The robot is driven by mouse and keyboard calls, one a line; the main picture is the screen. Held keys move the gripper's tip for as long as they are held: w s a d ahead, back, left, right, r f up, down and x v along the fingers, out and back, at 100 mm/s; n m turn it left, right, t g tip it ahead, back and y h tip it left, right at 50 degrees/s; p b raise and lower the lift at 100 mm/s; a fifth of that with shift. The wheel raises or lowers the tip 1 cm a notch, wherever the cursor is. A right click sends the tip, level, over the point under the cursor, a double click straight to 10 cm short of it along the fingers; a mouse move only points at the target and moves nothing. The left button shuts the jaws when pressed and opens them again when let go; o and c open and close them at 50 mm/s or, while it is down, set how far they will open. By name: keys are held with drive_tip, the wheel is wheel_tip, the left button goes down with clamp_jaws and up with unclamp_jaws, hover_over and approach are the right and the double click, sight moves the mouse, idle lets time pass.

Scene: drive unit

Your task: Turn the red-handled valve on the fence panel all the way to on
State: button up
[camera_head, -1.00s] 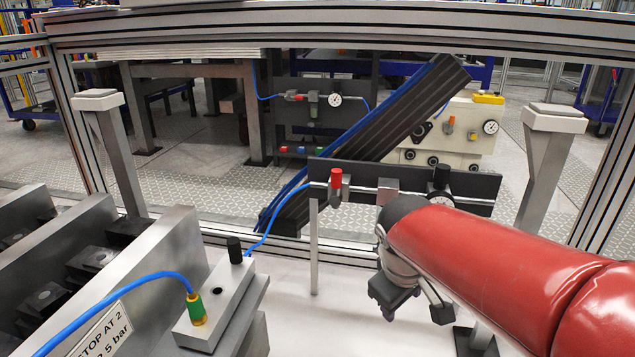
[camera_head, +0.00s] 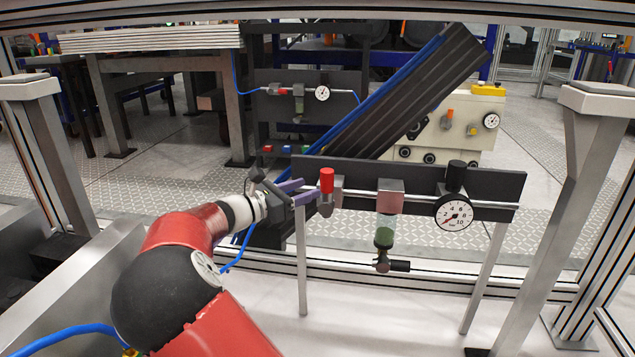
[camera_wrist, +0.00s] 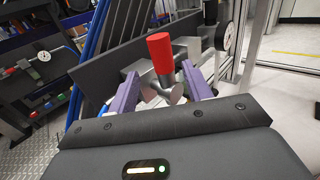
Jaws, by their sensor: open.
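The red-handled valve (camera_head: 327,181) is mounted on the pipe at the left end of the dark fence panel (camera_head: 490,188). Its red handle stands upright, and it also shows in the wrist view (camera_wrist: 160,53). My gripper (camera_head: 303,192) is just left of the valve in the head view. In the wrist view its two purple fingers (camera_wrist: 158,92) are spread, one on each side of the valve below the red handle. I cannot tell whether either finger touches it. The valve's lower body is partly hidden behind my gripper in the wrist view.
Right of the valve are a grey regulator with a green bowl (camera_head: 386,220) and a pressure gauge (camera_head: 455,212) with a black knob. Posts (camera_head: 302,265) support the panel. A slanted dark conveyor (camera_head: 400,105) stands behind. The white floor below the panel is clear.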

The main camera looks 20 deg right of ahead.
sight(322, 184)
drive_tip(key=d, duration=0.4)
drive_tip(key=w+d+b, duration=0.1)
drive_tip(key=d, duration=0.2)
drive_tip(key=shift+d, duration=0.1)
drive_tip(key=shift+c, duration=0.4)
clamp_jaws()
